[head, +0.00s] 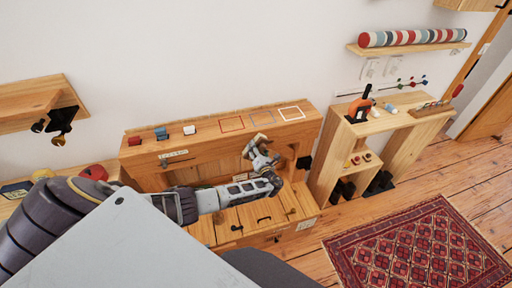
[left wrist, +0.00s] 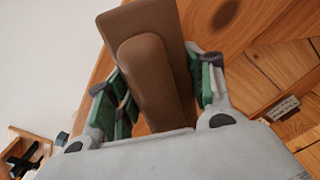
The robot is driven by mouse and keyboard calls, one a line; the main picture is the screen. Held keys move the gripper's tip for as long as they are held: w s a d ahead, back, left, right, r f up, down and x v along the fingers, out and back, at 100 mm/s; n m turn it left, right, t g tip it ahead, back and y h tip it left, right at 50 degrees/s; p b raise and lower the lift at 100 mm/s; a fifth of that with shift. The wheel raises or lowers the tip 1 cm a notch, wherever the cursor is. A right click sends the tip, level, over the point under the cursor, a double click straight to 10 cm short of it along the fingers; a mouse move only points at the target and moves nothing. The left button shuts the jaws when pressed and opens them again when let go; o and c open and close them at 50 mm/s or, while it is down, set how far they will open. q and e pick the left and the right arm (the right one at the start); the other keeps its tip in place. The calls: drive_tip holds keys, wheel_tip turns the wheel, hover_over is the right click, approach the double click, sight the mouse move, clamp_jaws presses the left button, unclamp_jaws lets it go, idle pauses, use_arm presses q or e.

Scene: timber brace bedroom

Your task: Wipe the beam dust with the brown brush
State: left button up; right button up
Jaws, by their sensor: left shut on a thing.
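The brown brush (left wrist: 150,75) fills the middle of the left wrist view, between the green-padded fingers of my left gripper (left wrist: 155,90). The gripper is shut on it. In the head view my left gripper (head: 262,152) is at the front of the wooden bench, below its top ledge. I cannot make out the brush clearly there. The wooden ledge (head: 205,132) runs along the wall. I cannot make out any beam dust in either view. My right gripper is not in view.
A wooden shelf unit (head: 390,122) with small items stands to the right. A patterned red rug (head: 420,245) lies on the plank floor.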

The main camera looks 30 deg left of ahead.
use_arm(q)
drive_tip(key=p+v, duration=0.2)
drive_tip(key=v, duration=0.3)
drive_tip(key=shift+d+r, duration=0.1)
idle(0.3)
idle(0.4)
drive_tip(key=shift+v, duration=1.5)
drive_tip(key=shift+r+x, duration=0.3)
drive_tip(key=shift+x, duration=0.85)
drive_tip(key=shift+r+x, duration=0.25)
drive_tip(key=shift+x, duration=0.95)
drive_tip(key=shift+r+x, duration=0.3)
drive_tip(key=shift+x, duration=0.85)
drive_tip(key=shift+b+x, duration=0.45)
drive_tip(key=shift+x, duration=0.6)
drive_tip(key=shift+w+d, duration=0.1)
